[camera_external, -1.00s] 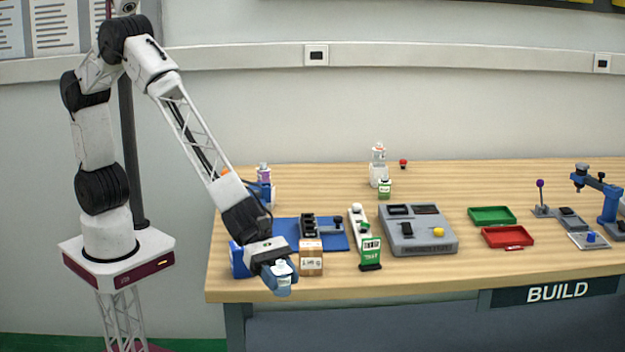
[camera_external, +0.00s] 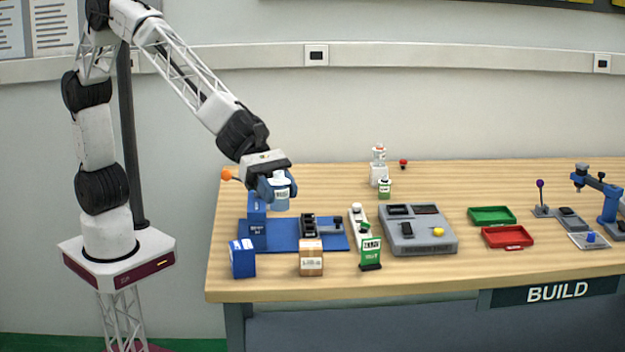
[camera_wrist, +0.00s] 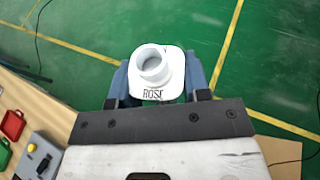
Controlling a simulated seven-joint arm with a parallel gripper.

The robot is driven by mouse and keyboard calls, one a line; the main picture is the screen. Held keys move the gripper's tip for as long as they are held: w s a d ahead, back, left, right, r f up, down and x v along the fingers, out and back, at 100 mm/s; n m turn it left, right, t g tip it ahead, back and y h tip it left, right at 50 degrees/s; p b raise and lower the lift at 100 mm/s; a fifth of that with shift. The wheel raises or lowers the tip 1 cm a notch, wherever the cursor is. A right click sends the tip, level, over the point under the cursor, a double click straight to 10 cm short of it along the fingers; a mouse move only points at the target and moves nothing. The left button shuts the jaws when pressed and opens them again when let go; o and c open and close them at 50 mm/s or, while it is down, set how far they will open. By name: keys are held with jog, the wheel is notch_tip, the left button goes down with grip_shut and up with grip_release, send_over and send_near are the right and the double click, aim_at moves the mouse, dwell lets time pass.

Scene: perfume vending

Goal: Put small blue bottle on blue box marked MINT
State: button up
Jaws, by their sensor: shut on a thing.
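My gripper (camera_external: 279,188) is shut on the small blue bottle (camera_external: 280,200), which has a white top. It holds the bottle upright in the air over the back left of the table. In the wrist view the bottle's white cap and shoulder (camera_wrist: 156,72) sit between the blue fingers, and the lettering reads ROSE. A blue box (camera_external: 243,260) stands alone at the table's front left. Taller blue boxes (camera_external: 257,228) stand at the left end of the blue mat, below and left of the bottle. I cannot read MINT on any box.
On the blue mat (camera_external: 285,240) is a black rack (camera_external: 308,226). A brown box (camera_external: 311,258) and green sign (camera_external: 370,252) stand in front. A grey console (camera_external: 418,238) is to the right. White and green bottles (camera_external: 384,188) stand at the back.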

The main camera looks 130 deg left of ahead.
jog(key=shift+r, duration=0.5)
jog(key=shift+s, duration=0.2)
jog(key=shift+s, duration=0.3)
jog(key=s+a+n+g+y, duration=0.2)
jog(key=s+a+n+y, duration=0.25)
jog(key=s, duration=0.95)
jog(key=s+a+n+g+y, duration=0.1)
jog(key=s+a+n+y, duration=0.3)
jog(key=s, duration=0.9)
jog(key=s+a+n+g+y, duration=0.2)
jog(key=s+n+y, duration=0.4)
jog(key=s, duration=0.8)
notch_tip(320, 180, down, 18)
jog(key=shift+w, duration=0.15)
jog(key=shift+a+y, duration=0.1)
jog(key=shift+y, duration=0.15)
send_over(241, 244)
jog(key=shift+f, duration=0.75)
